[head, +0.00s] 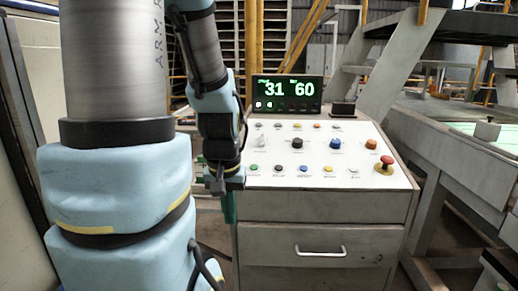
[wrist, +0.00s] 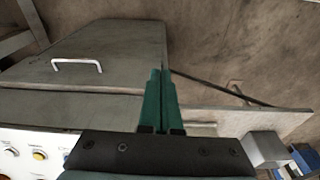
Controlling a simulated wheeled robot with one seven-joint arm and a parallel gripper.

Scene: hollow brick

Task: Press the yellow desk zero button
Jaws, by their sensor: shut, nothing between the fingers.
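A yellow button (head: 329,168) sits in the front row of the white sloped panel on the control desk (head: 320,210). A blue button is to its left and a white one to its right; the labels are too small to read. A yellow button (wrist: 39,155) also shows at the lower left of the wrist view. My gripper (head: 229,212) hangs at the desk's left front edge, well left of the yellow button and apart from it. In the wrist view its green fingers (wrist: 160,75) are together and empty, over the desk's side and the floor.
A red mushroom button (head: 385,162) stands at the panel's right. Black, blue and orange knobs (head: 371,144) rise behind the front row. A display (head: 287,94) reading 31 and 60 stands at the back. The drawer handle (head: 320,251) sticks out in front.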

